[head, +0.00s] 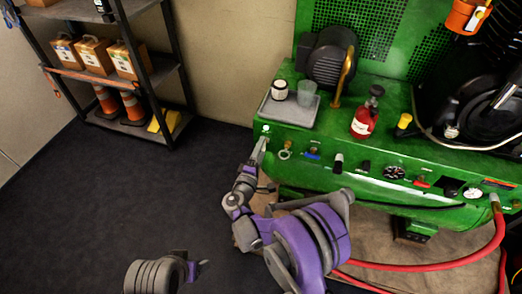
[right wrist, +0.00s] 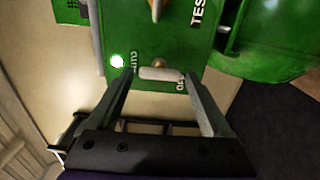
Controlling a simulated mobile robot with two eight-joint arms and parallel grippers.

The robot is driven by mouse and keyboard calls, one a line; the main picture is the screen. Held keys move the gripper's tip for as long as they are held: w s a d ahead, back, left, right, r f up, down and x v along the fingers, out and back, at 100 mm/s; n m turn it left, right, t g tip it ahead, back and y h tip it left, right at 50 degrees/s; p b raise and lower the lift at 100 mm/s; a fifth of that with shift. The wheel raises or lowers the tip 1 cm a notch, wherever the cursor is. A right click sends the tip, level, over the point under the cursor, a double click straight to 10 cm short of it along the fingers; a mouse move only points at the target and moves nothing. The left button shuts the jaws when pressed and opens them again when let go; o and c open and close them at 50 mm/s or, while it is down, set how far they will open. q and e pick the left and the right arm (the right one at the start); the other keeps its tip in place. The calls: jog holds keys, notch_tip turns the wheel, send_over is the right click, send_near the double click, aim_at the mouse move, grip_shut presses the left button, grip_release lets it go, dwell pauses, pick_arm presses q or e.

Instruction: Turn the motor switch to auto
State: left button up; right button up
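The motor switch (right wrist: 160,73) is a small pale lever on a green panel, lying crosswise in the right wrist view. Lettering that looks like AUTO stands by its left end, and partly hidden lettering by its right end. My right gripper (right wrist: 160,76) is open, one finger near each end of the lever; I cannot tell whether they touch it. In the head view my right gripper (head: 259,150) is at the left end of the green machine's front panel, hiding the switch. My left gripper (head: 200,265) is low in the head view, its fingers unclear.
A white round light (right wrist: 117,61) sits beside the switch. The green machine (head: 400,195) carries a tray (head: 290,112), a red bottle (head: 365,122) and several knobs and gauges. Red hoses (head: 430,267) hang at right. A shelf (head: 160,75) stands at left; the floor between is clear.

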jog(key=shift+o, duration=0.7)
jog(key=v, duration=1)
jog(key=shift+s+p, duration=0.4)
jog(key=shift+p, duration=0.05)
